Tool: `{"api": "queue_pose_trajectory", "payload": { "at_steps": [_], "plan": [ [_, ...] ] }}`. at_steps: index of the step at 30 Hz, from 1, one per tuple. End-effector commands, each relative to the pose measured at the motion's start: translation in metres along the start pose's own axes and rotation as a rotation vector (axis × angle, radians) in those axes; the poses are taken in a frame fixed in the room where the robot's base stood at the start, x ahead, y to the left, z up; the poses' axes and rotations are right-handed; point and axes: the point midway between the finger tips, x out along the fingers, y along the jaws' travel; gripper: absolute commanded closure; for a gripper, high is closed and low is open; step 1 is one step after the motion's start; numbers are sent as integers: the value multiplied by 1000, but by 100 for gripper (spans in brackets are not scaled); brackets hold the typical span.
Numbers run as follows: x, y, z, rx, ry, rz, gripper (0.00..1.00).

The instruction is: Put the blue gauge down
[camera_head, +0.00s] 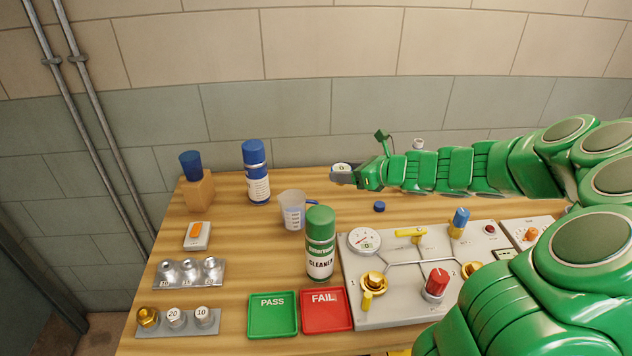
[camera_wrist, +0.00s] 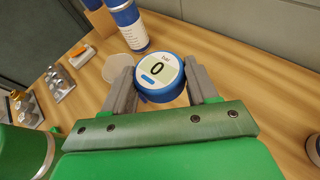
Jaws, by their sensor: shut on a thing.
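The blue gauge (camera_wrist: 158,70) has a round blue body and a pale face reading "0" and "bar". My gripper (camera_wrist: 160,82) is shut on it, with one grey finger at each side. In the head view the gauge (camera_head: 341,168) shows small at the tip of my gripper (camera_head: 346,177), against the back part of the table, its body mostly hidden by the fingers. It appears held above the wooden table (camera_head: 240,240), but I cannot tell how high.
A small blue cap (camera_head: 379,207) lies right of the measuring jug (camera_head: 292,211). A blue spray can (camera_head: 256,172), a green cleaner bottle (camera_head: 320,243) and a valve panel (camera_head: 400,310) stand around. Red (camera_head: 326,311) and green (camera_head: 272,316) trays sit in front. Bare wood shows at the back.

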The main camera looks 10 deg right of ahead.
Motion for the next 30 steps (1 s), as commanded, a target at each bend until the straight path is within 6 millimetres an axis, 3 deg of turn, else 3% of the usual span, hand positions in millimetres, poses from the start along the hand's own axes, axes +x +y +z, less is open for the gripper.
{"api": "queue_pose_trajectory", "payload": {
  "at_steps": [9,18,30],
  "plan": [
    [48,22,21,5,-5,-7,80],
    [69,32,27,13,1,-14,80],
    [111,2,23,12,3,-14,80]
  ]
}}
